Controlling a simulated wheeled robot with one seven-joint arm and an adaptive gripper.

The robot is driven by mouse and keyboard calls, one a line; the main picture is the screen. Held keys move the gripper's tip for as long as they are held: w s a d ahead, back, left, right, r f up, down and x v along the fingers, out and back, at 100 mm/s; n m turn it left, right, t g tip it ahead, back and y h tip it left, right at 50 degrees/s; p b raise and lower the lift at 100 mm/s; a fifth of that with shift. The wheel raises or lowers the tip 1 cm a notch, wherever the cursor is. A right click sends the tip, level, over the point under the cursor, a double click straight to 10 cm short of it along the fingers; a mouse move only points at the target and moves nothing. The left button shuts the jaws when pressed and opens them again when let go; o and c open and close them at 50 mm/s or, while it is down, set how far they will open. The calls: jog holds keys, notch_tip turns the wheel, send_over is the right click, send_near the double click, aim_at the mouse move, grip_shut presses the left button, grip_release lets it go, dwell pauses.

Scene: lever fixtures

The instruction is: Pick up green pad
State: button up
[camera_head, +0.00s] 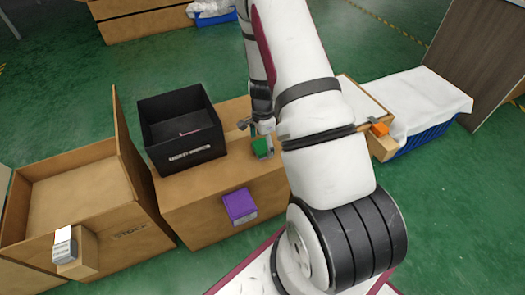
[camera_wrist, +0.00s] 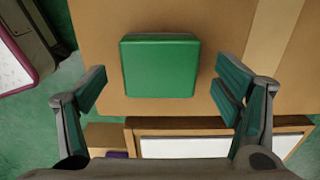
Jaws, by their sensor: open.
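The green pad (camera_wrist: 160,66) lies flat on a brown cardboard surface in the wrist view. It is a square block with rounded corners. In the head view the pad (camera_head: 261,148) shows on the box top, partly hidden by my gripper and arm. My gripper (camera_wrist: 160,90) is open, with one finger to the left of the pad and one to the right. Neither finger touches the pad in the wrist view.
A black open bin (camera_head: 181,128) stands left of the pad on the cardboard box (camera_head: 190,205). A purple block (camera_head: 239,206) is on the box's front side. An open stock box (camera_head: 75,185) stands at the left. A white-covered blue crate (camera_head: 425,100) stands at the right.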

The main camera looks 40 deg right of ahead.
notch_tip(320, 180, down, 2)
jog(key=shift+r, duration=0.1)
jog(key=c, duration=1.4)
jog(key=shift+o, duration=0.2)
jog(key=shift+r, duration=0.5)
jog(key=r, duration=0.1)
jog(key=r+p, duration=0.1)
jog(key=r, duration=0.1)
jog(key=shift+s+a+p, duration=0.1)
jog(key=shift+s+p, duration=0.15)
jog(key=shift+p, duration=0.1)
jog(key=s+a+r+p, duration=0.1)
jog(key=s+a, duration=0.3)
jog(key=s, duration=1.1)
jog(key=shift+a+p, duration=0.15)
jog(key=shift+p, duration=0.15)
